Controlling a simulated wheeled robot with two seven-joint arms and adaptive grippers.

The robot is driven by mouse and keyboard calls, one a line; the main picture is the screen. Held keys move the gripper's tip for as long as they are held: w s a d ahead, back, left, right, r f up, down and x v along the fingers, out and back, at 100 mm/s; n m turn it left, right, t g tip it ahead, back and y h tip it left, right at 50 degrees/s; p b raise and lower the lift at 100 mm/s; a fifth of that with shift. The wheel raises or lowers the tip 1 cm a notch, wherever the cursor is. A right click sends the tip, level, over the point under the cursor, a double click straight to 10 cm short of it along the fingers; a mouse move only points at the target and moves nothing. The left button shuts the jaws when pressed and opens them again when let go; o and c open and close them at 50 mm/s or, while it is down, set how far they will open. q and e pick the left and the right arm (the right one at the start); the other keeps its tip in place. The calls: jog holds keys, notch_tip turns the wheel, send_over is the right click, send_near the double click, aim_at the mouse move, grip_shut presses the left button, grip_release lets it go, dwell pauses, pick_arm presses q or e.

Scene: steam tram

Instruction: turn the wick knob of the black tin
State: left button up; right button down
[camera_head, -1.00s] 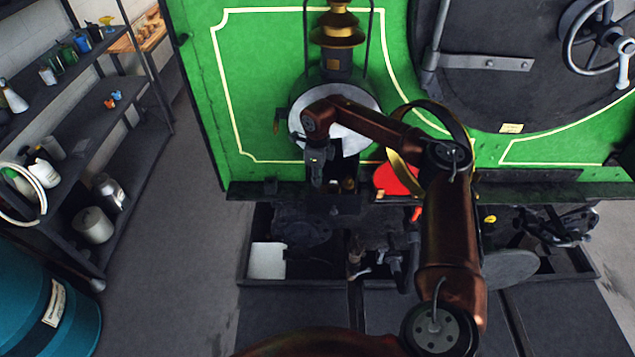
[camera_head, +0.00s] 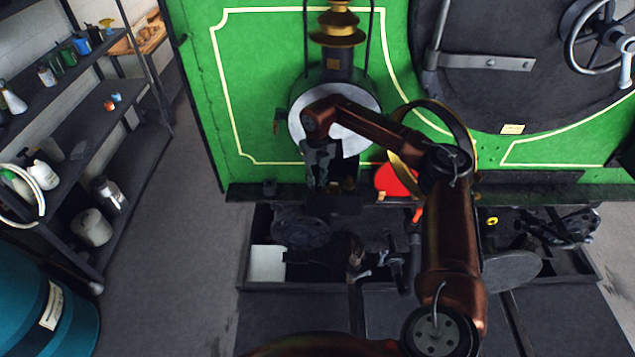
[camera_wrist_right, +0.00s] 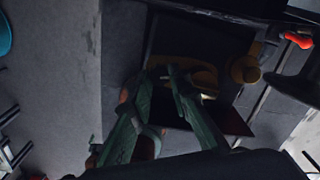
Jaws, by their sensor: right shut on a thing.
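The black tin (camera_head: 333,204) is a dark box low in front of the green engine, below the round lamp; small brass parts show at its top. My right gripper (camera_head: 318,180) reaches down to it and covers part of it. In the right wrist view the fingers (camera_wrist_right: 170,73) close at a yellow-brown brass part beside a brass cylinder (camera_wrist_right: 245,69). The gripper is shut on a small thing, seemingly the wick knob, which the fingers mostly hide. How far the knob is turned cannot be seen. My left gripper is out of view.
A lamp (camera_head: 336,58) with a brass chimney and pale round face stands just above. A red disc (camera_head: 391,181) is right of the gripper. An open dark tray (camera_head: 267,262) with tools lies below.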

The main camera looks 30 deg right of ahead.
aim_at(317, 186)
jog(key=shift+m, duration=1)
jog(key=c, duration=1.8)
grip_release()
notch_tip(317, 186, up, 8)
